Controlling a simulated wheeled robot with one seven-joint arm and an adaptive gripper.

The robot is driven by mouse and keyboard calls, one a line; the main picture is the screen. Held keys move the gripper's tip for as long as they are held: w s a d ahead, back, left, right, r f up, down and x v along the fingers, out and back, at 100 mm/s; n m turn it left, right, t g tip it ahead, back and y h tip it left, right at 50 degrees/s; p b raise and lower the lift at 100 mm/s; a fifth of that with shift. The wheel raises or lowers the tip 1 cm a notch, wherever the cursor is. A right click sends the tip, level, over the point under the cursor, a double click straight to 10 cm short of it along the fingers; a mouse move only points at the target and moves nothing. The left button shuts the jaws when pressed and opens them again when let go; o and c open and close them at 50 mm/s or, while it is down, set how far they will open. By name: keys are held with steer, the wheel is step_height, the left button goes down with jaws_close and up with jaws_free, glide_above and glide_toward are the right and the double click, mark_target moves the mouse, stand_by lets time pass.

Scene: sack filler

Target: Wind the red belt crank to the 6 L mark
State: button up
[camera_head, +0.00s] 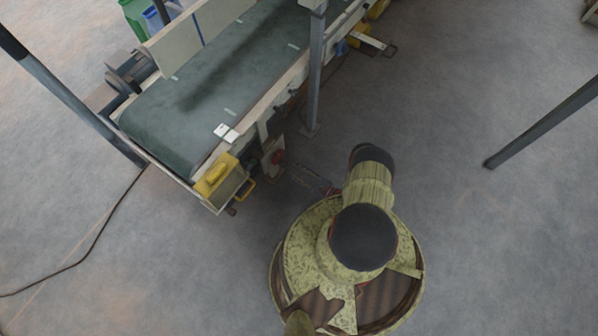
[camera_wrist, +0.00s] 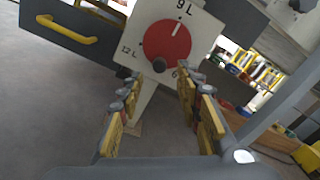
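The red belt crank (camera_wrist: 167,45) is a round red disc on a white dial plate (camera_wrist: 143,33). Its white line points up at the 9 L mark (camera_wrist: 184,8). The 12 L mark (camera_wrist: 129,50) is at the left, and a partly covered 6 mark (camera_wrist: 176,74) is at the lower right. A dark knob (camera_wrist: 158,66) sits low on the disc. My gripper (camera_wrist: 160,82) is open, its fingers either side of and below the knob; contact cannot be told. In the head view the crank (camera_head: 277,157) is small on the machine's side, with my gripper (camera_head: 328,190) to its right.
The conveyor belt (camera_head: 200,95) runs up and right behind the crank. A yellow-handled box (camera_head: 216,178) is left of the crank. A grey post (camera_head: 315,75) stands to its upper right. A dark cable (camera_head: 95,240) lies on the left floor. The right floor is mostly clear.

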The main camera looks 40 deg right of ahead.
mark_target(283, 163)
steer(key=shift+x, duration=3.95)
steer(key=shift+c, duration=0.8)
steer(key=shift+w, duration=0.1)
jaws_close()
steer(key=shift+a+r+m, duration=0.1)
steer(key=shift+a+m, duration=0.05)
steer(key=shift+m, duration=0.55)
steer(key=shift+a+r+m, duration=0.1)
steer(key=shift+a+m, duration=0.1)
steer(key=shift+m, duration=0.5)
